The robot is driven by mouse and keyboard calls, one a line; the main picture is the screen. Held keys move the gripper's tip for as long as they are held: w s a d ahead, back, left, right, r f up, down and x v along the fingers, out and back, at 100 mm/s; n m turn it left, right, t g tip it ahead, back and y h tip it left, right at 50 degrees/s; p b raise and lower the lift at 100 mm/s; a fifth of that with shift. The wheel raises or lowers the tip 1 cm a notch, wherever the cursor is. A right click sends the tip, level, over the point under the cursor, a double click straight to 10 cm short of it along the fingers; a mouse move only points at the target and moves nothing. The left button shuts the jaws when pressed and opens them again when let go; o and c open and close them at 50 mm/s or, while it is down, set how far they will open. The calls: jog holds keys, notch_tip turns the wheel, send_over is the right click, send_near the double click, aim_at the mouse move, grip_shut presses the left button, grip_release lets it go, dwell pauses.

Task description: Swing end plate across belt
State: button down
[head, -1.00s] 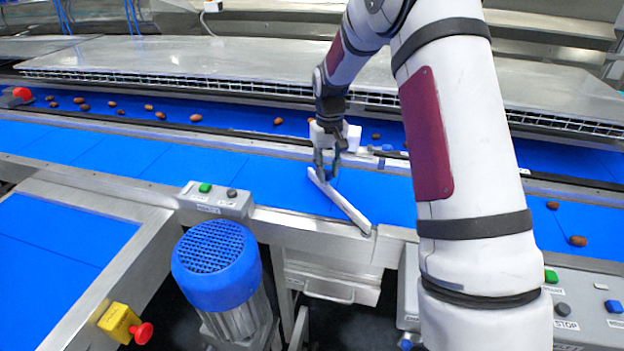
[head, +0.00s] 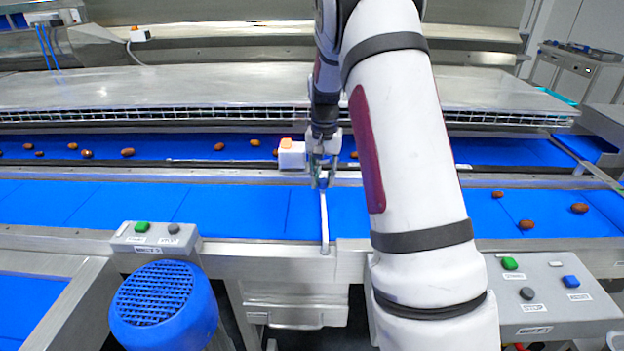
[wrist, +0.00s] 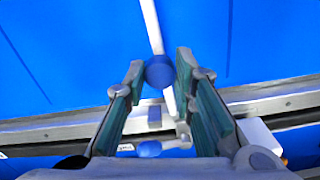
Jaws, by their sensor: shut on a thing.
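The end plate (head: 324,222) is a slim white bar hinged at the near rail of the blue belt (head: 235,208). It lies almost straight across the belt, its far end close to the middle rail. My gripper (head: 321,183) is over that far end. In the wrist view my gripper (wrist: 161,70) has its fingers on either side of a round blue knob (wrist: 160,72) on the plate (wrist: 151,25), shut on it. The fingers partly hide the plate's far end in the head view.
A white box with an orange top (head: 291,156) stands on the middle rail beside my gripper. Several dates lie on the far lane; a few (head: 526,225) lie right of the plate. Control boxes (head: 154,238) and a blue motor (head: 163,305) stand in front.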

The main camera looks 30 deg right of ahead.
jog(key=shift+s+d+m, duration=0.3)
jog(key=shift+d, duration=0.1)
jog(key=c, duration=1.3)
grip_release()
jog(key=shift+s, duration=0.1)
jog(key=shift+c, duration=0.2)
notch_tip(320, 180, up, 12)
